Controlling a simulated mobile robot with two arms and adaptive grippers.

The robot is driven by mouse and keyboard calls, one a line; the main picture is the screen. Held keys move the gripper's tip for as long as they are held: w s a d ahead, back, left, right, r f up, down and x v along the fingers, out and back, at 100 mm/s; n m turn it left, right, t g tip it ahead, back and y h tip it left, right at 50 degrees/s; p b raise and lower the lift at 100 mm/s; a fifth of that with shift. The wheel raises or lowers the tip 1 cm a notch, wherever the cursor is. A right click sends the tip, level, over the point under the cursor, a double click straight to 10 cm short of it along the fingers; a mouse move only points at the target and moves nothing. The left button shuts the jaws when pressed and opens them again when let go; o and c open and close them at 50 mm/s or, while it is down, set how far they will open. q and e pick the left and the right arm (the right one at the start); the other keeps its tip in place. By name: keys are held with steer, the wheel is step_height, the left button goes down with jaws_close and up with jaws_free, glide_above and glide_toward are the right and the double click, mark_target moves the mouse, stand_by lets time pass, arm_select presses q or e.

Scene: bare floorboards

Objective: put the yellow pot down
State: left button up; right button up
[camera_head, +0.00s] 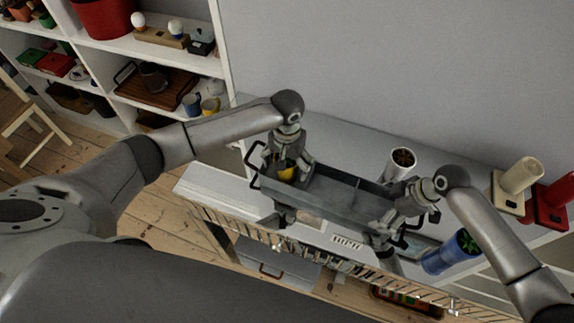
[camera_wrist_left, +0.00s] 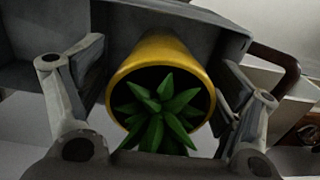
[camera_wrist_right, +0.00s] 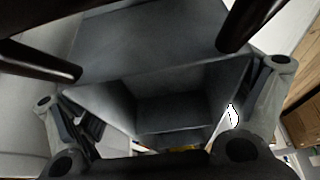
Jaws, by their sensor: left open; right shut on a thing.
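The yellow pot (camera_wrist_left: 165,52) holds a spiky green plant (camera_wrist_left: 160,112). In the head view the pot (camera_head: 286,175) is in the left end compartment of a long grey divided tray (camera_head: 330,192). My left gripper (camera_head: 288,170) is above this end, its fingers open on both sides of the pot. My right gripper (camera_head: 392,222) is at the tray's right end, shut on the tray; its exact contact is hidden. The right wrist view shows the tray's inner compartment (camera_wrist_right: 180,100) and dark handle bars. Whether the pot rests on the tray floor is hidden.
The tray is over a narrow white table (camera_head: 215,190) against the wall. A white cup with dark contents (camera_head: 401,160) stands behind it. Shelves (camera_head: 205,62) stand at the left.

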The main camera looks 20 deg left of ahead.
arm_select(q)
step_height(320, 180, up, 11)
steer(key=shift+f, duration=0.1)
stand_by(0.4)
arm_select(e)
steer(key=o, duration=0.9)
steer(key=shift+o, duration=0.2)
